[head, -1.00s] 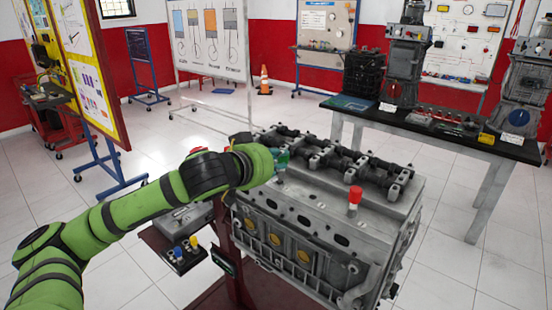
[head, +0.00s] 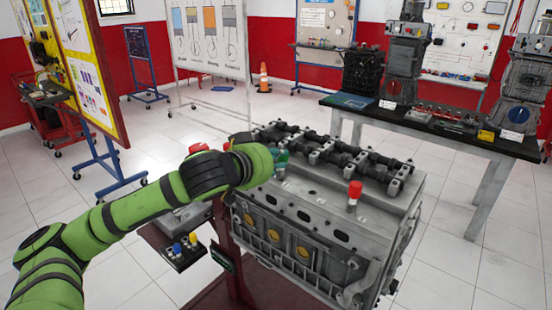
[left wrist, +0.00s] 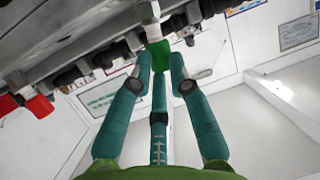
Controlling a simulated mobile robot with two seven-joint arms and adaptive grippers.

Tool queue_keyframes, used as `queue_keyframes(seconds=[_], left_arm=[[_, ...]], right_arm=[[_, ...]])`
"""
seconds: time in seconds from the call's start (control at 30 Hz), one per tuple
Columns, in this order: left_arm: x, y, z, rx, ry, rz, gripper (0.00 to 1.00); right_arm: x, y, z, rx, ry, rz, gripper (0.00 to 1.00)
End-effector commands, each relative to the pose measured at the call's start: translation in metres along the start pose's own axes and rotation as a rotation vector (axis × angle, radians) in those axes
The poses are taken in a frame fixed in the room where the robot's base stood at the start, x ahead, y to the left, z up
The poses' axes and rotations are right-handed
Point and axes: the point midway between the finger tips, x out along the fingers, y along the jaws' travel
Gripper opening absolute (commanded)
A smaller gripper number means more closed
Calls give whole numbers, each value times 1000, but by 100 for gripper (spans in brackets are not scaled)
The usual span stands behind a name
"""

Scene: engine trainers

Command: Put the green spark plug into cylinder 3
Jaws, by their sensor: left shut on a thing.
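My left gripper (head: 281,165) is over the left part of the top of the engine block (head: 330,215). In the left wrist view my left gripper (left wrist: 160,62) has its teal fingers closed around the green spark plug (left wrist: 157,50). The plug's pale end points away from the fingers, toward the engine. I cannot tell whether that end is in a hole; the cylinder opening there is hidden. A red spark plug (head: 355,189) stands upright on the block's top at the right; it also shows in the left wrist view (left wrist: 38,105). My right gripper is not in view.
Blue (head: 177,249) and yellow (head: 193,238) plugs stand in a dark tray (head: 165,242) left of the engine. A dark valve-gear row (head: 345,158) runs along the engine's top, close to my gripper. A bench (head: 440,122) with engine parts stands behind right.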

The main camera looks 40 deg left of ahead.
Motion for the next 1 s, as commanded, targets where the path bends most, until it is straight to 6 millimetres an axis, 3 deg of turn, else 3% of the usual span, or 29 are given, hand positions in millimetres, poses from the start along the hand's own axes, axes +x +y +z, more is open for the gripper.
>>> queue_keyframes(seconds=[1.0], left_arm=[[2,0,9,-1,-4,0,0]], right_arm=[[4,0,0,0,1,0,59]])
